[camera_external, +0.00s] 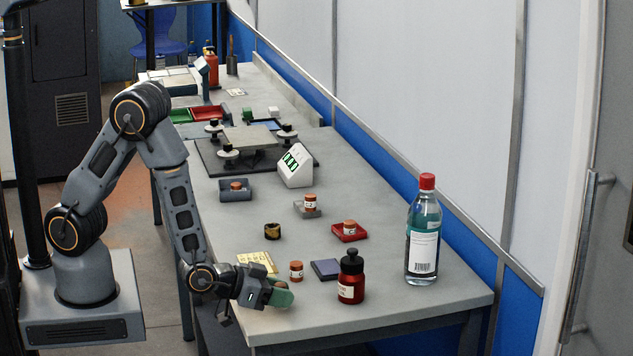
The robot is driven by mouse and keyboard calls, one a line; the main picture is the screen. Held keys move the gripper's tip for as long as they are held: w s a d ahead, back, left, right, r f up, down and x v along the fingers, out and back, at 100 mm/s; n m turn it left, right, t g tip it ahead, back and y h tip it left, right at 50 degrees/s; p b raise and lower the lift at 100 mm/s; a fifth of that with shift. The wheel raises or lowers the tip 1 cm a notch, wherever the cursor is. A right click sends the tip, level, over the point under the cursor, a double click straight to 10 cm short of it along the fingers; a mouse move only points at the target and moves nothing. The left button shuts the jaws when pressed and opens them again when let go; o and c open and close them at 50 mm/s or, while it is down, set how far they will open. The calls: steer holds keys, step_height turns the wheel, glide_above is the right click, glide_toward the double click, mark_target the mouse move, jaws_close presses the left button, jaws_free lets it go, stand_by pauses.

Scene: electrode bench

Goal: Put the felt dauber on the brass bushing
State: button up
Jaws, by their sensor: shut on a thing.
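My gripper (270,290) is low at the near left edge of the bench, shut on a green piece with a pinkish-tan part, which I take to be the felt dauber (283,297). The fingers hide part of it, and I cannot tell whether it touches the bench top. The brass bushing (272,231) is a short dark and gold ring standing on the bench, farther back than my gripper and apart from it. Nothing is seen on top of the bushing.
Near my gripper are an orange-brown labelled jar (296,271), a yellow card (257,262), a dark purple pad (325,269) and a red bottle (351,281). A tall clear bottle (423,235) stands right.

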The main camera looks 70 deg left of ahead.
steer(key=shift+f, duration=0.45)
steer(key=shift+f, duration=0.15)
steer(key=o, duration=0.9)
